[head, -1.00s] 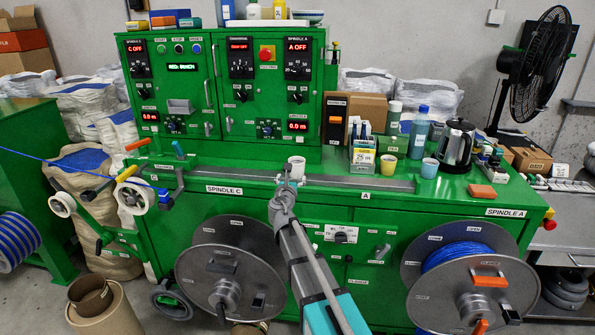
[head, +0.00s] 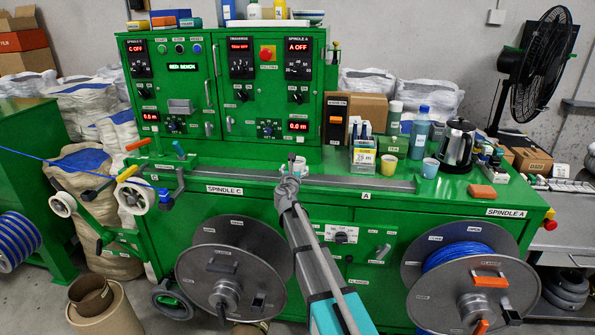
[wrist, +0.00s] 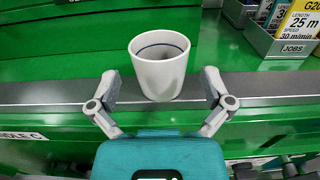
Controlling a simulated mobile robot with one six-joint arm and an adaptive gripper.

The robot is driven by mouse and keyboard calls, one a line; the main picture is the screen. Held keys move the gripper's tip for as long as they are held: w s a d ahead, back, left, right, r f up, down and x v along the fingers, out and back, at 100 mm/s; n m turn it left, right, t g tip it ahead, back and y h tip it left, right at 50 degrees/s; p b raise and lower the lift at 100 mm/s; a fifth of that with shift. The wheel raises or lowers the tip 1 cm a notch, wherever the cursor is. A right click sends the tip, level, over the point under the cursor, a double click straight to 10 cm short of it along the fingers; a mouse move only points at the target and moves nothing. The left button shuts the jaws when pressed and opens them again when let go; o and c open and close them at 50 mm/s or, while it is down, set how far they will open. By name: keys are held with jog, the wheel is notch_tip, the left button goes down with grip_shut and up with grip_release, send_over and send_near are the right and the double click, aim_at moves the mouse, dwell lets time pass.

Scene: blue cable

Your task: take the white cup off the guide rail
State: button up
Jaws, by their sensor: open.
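The white cup (wrist: 160,68) stands upright on the grey guide rail (wrist: 50,122). It looks empty and has a dark line around its inside near the rim. In the head view the cup (head: 300,164) is partly hidden behind my gripper (head: 290,183), at the left-middle of the rail (head: 360,183). My gripper (wrist: 160,88) is open, with one finger on each side of the cup's lower half. A gap shows between each finger and the cup wall, so neither finger is seen touching it.
A grey jobs bin with a yellow card (head: 367,158) stands behind the rail to the right. An orange block (head: 482,191) lies further right. The green bench top behind the cup is clear.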

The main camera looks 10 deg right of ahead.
jog(key=shift+x, duration=2.5)
jog(key=shift+f, duration=0.1)
jog(key=c, duration=0.9)
jog(key=shift+r+p, duration=0.95)
jog(key=shift+r, duration=0.1)
jog(key=s+r+p, duration=0.3)
jog(key=s, duration=0.1)
jog(key=s+r+p, duration=0.4)
jog(key=s, duration=0.1)
jog(key=s+r+p, duration=0.4)
jog(key=s, duration=0.1)
jog(key=shift+d, duration=0.2)
